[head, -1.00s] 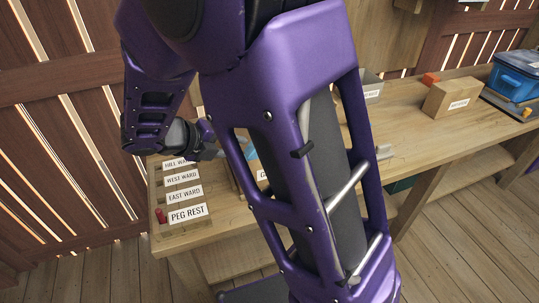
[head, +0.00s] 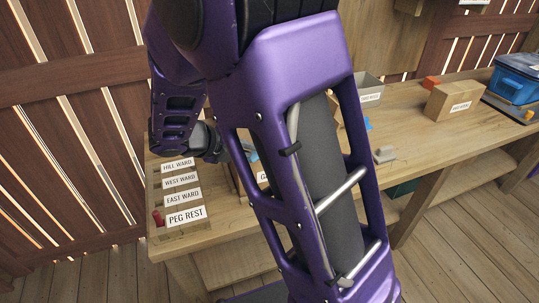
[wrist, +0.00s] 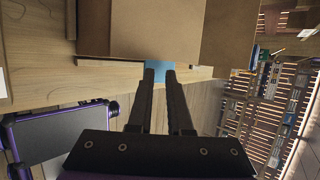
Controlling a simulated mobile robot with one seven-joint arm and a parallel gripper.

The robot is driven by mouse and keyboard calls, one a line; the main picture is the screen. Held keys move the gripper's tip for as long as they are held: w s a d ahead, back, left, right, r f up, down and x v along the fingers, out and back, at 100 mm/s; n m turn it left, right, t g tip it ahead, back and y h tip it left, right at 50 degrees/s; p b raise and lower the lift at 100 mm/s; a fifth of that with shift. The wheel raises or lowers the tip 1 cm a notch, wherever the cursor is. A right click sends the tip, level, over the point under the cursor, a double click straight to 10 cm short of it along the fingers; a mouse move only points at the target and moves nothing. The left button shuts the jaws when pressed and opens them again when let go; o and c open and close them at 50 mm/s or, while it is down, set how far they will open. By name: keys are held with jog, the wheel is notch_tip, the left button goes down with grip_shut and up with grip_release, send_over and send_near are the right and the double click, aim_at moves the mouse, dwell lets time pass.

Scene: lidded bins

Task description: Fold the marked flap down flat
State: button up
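In the wrist view a brown cardboard box (wrist: 155,30) fills the top, with a panel or flap (wrist: 230,35) hanging at its right side. A blue patch (wrist: 157,67) shows at the box's lower edge. My gripper (wrist: 159,74) has its two dark fingers close together with a narrow gap, nothing visibly held. The fingertips overlap the blue patch in the picture; contact cannot be told. In the head view my arm hides the gripper's fingers and most of the box. A blue piece (head: 368,123) shows just right of the arm.
The wooden bench (head: 420,145) holds a peg rest with labelled slots (head: 186,214) at left, a grey labelled bin (head: 368,88), a small grey block (head: 384,154), a labelled wooden block (head: 455,101) and a blue lidded bin (head: 517,80). A slatted wall stands behind.

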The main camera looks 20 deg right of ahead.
grip_shut()
jog(key=shift+r, duration=0.1)
jog(key=d+y+p, duration=0.1)
jog(key=p, duration=0.1)
jog(key=shift+f+y+p, duration=0.3)
jog(key=shift+f+y, duration=0.05)
jog(key=shift+y, duration=0.05)
jog(key=shift+c, duration=0.9)
grip_release()
jog(key=o, duration=0.7)
